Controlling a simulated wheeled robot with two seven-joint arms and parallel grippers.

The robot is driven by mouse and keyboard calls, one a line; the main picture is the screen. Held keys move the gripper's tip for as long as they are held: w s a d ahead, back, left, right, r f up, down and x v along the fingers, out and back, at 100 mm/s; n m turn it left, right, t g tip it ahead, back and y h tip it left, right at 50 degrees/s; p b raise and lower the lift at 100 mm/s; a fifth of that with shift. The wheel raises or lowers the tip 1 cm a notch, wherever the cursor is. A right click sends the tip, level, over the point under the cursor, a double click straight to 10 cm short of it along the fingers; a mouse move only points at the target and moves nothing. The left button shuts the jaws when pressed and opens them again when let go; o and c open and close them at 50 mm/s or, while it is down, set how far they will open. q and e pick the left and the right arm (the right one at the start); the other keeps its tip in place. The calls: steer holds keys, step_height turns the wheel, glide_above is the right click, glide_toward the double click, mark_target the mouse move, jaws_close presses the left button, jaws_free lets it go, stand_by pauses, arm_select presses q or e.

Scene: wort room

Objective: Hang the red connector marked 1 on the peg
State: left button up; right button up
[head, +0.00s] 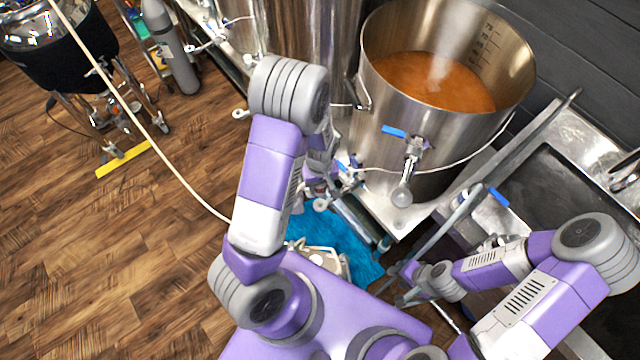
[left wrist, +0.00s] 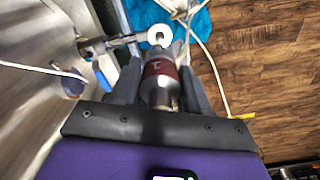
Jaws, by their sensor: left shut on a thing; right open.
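The red connector (left wrist: 160,70), a metal cylinder with a dark red band and a mark like a 1, is between the fingers of my left gripper (left wrist: 163,82) in the left wrist view. The gripper is shut on it. In the head view my left gripper (head: 319,187) is below my raised left elbow, near the kettles' lower front; the connector is hard to make out there. A metal fitting with a white round end (left wrist: 158,36) lies just beyond the connector; I cannot tell if they touch. My right gripper (head: 405,272) is open, near the sink frame. I cannot pick out the peg for certain.
A steel kettle (head: 385,130) of steaming brown liquid has a valve (head: 413,150) with a blue lever. A sink (head: 560,190) is at right. A blue cloth (head: 345,243) and a pale hose (head: 165,165) lie low. The wooden floor (head: 130,265) at left is mostly clear.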

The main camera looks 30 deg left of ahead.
arm_select(q)
steer(key=shift+r+p, duration=1.8)
steer(key=shift+r, duration=0.35)
steer(key=shift+d, duration=0.1)
